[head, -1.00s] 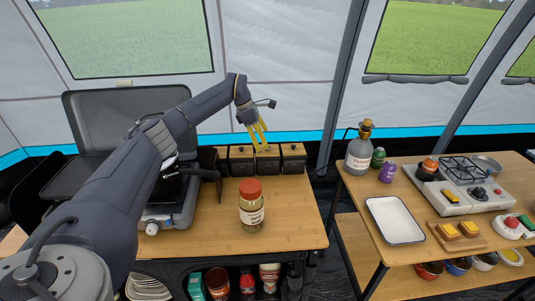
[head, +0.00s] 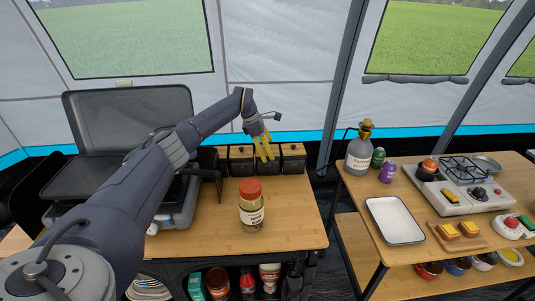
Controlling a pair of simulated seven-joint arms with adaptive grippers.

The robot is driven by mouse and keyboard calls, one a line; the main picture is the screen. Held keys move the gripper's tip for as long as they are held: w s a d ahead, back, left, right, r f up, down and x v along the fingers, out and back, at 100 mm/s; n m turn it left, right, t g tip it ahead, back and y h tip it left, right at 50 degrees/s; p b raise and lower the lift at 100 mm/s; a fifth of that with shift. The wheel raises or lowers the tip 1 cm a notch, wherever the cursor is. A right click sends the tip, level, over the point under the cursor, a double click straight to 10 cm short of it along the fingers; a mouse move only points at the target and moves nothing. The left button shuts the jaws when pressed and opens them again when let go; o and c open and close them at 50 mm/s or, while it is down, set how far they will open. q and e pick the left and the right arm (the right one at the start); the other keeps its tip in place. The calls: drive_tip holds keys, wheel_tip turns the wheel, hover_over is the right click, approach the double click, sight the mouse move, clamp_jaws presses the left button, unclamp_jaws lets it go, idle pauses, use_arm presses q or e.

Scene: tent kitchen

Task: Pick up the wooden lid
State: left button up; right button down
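Three dark canisters with wooden lids stand in a row at the back of the left table. They are the left canister's lid (head: 241,150), the middle canister (head: 261,167) and the right canister's lid (head: 293,148). My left gripper (head: 264,158) points down over the middle canister. Its yellow fingers look spread apart and partly hide that canister's lid. I cannot tell whether the fingertips touch the lid. My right gripper is out of view.
A jar with a red lid (head: 251,205) stands in front of the canisters. A grill with a raised cover (head: 130,118) is on the left, partly behind my arm. The right table holds a bottle (head: 359,155), a white tray (head: 395,220) and a stove (head: 460,185).

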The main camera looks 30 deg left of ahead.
use_arm(q)
drive_tip(key=c, duration=1.1)
drive_tip(key=shift+o, duration=0.2)
drive_tip(key=shift+r, duration=0.1)
wheel_tip(320, 180, up, 19)
drive_tip(key=f, duration=0.7)
drive_tip(key=s+f, duration=0.1)
drive_tip(key=f, duration=0.2)
drive_tip(key=shift+f, duration=0.4)
drive_tip(key=shift+w, duration=0.45)
